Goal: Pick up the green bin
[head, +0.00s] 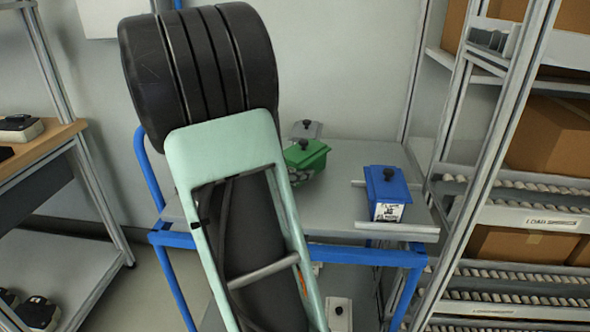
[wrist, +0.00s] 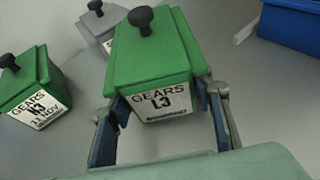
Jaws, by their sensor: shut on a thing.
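A green bin (wrist: 155,60) with a black knob on its lid and a label reading GEARS L3 sits between the two fingers of my gripper (wrist: 162,106) in the wrist view. The fingers press on its left and right sides, so the gripper is shut on it. The green bin also shows in the head view (head: 307,154), just right of my arm, which hides part of it and most of the gripper. I cannot tell whether its base touches the table.
A grey bin (wrist: 104,26) stands close behind the held bin. A blue bin (head: 386,186) stands to the right on the grey table (head: 342,205) with blue legs. A roller rack with cardboard boxes (head: 548,135) rises at the right. Table surface between green and blue bins is clear.

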